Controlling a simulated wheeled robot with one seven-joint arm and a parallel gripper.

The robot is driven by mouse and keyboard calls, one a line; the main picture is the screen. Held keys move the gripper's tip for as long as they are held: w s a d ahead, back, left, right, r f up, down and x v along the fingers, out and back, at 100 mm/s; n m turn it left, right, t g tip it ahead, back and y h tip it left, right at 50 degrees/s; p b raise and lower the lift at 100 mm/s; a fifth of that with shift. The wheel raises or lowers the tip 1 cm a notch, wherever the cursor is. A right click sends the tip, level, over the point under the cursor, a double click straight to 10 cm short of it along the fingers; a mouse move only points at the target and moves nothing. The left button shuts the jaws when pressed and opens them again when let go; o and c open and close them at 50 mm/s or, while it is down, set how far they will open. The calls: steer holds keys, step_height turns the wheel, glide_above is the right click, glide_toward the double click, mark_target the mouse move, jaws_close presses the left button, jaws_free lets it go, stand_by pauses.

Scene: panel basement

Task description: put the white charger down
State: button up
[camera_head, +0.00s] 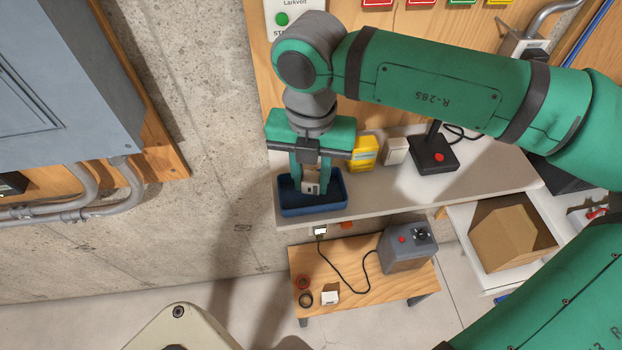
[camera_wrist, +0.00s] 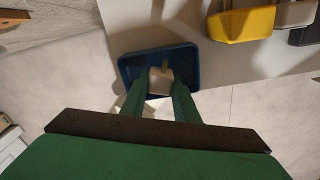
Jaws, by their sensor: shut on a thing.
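My gripper (camera_head: 309,187) is shut on the white charger (camera_head: 311,187), a small pale block between its two green fingers. The gripper points down over the blue tray (camera_head: 313,210) on the grey shelf. The charger is at or just above the inside of the tray; I cannot tell whether it touches the bottom. In the wrist view the charger (camera_wrist: 160,80) shows between the fingertips, in front of the dark blue tray (camera_wrist: 187,56). The fingers hide part of it.
A yellow box (camera_head: 363,154), a white block (camera_head: 396,151) and a black device with a red button (camera_head: 433,154) stand right of the tray on the shelf (camera_head: 375,200). A wooden bench (camera_head: 350,285) below holds a grey box (camera_head: 408,248). A cardboard box (camera_head: 510,236) is at right.

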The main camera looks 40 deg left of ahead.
mark_target(311, 177)
steer(key=shift+f, duration=0.55)
steer(key=shift+f, duration=0.6)
steer(key=o, duration=1.1)
steer(key=shift+r, duration=0.1)
step_height(311, 177, up, 13)
